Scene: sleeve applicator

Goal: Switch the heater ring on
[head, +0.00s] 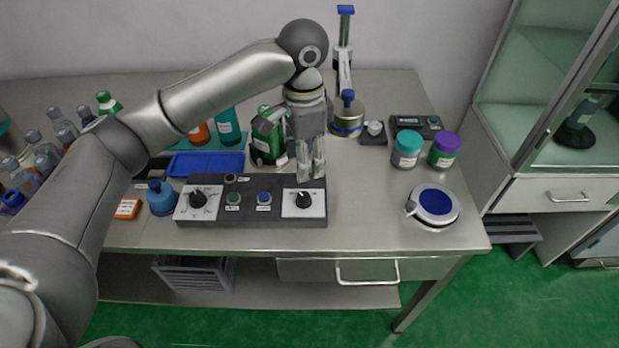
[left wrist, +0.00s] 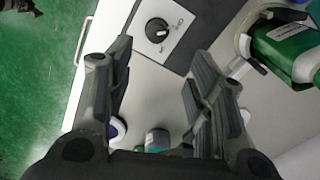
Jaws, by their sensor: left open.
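A dark control box (head: 250,215) lies near the table's front edge. It has a black rotary knob (head: 197,199) on a white plate at its left end and another black knob (head: 303,200) on a white plate at its right end. A green button (head: 233,198) and a blue button (head: 264,198) sit between them. The labels are too small to read. My left gripper (head: 312,175) points down, open and empty, above and just behind the right knob. In the left wrist view, that knob (left wrist: 157,30) shows ahead of the open fingers (left wrist: 160,62), apart from them. My right gripper is not in view.
A green bottle (head: 265,138) in a holder stands behind the box, close to my left gripper. A blue bottle (head: 161,199) is at the box's left. Teal-lidded (head: 407,149) and purple-lidded (head: 443,150) jars stand right. The table right of the box is clear up to a round blue-topped device (head: 435,203).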

